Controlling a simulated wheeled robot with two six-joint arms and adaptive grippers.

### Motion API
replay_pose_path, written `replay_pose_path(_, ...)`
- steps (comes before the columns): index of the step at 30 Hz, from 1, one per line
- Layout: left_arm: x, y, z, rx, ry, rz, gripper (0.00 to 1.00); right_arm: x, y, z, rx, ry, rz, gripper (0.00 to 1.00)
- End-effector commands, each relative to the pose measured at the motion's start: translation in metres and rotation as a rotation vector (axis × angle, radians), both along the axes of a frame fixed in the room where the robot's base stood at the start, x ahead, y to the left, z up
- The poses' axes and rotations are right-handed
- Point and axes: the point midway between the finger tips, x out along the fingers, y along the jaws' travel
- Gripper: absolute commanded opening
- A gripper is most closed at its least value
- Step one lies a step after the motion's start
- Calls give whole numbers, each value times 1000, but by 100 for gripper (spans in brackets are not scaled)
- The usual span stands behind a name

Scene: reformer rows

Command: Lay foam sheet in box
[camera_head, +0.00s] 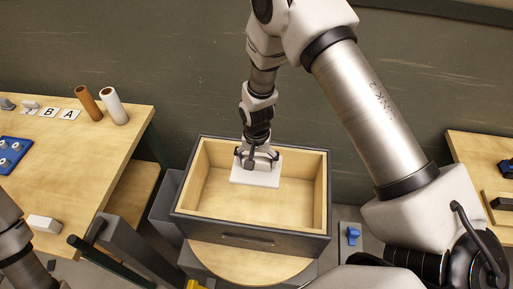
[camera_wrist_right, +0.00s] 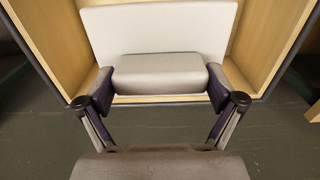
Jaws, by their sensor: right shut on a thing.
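The foam sheet (camera_head: 258,178) is a pale, flat rectangle with a raised grey block on it. It is inside the wooden-lined, dark-framed box (camera_head: 205,226), towards the back wall. My right gripper (camera_head: 257,158) reaches down into the box from above and is shut on the sheet's block. In the right wrist view the two fingers grip the ends of the block (camera_wrist_right: 158,75), with the pale sheet (camera_wrist_right: 165,27) behind it. I cannot tell whether the sheet touches the box floor. My left arm shows at the lower left edge, but its gripper is out of frame.
The box stands on a round wooden top (camera_head: 250,262). A wooden table (camera_head: 60,180) at the left holds a brown tube (camera_head: 88,103), a white tube (camera_head: 113,106), letter cards and a white block (camera_head: 44,224). Another table edge (camera_head: 475,150) is at the right. The box's front floor is bare.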

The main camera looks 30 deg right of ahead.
Motion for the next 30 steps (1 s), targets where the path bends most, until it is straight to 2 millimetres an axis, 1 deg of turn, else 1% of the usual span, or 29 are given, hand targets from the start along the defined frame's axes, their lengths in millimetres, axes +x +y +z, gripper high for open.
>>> replay_pose_path(6,0,0,-3,0,1,0,40,0,0,-2,0,0,0,65)
replay_pose_path(10,0,0,1,0,1,0,40,0,0,-1,-1,0,1,65)
replay_pose_path(30,0,0,-42,0,1,0,40,0,0,-65,-1,1,1,65)
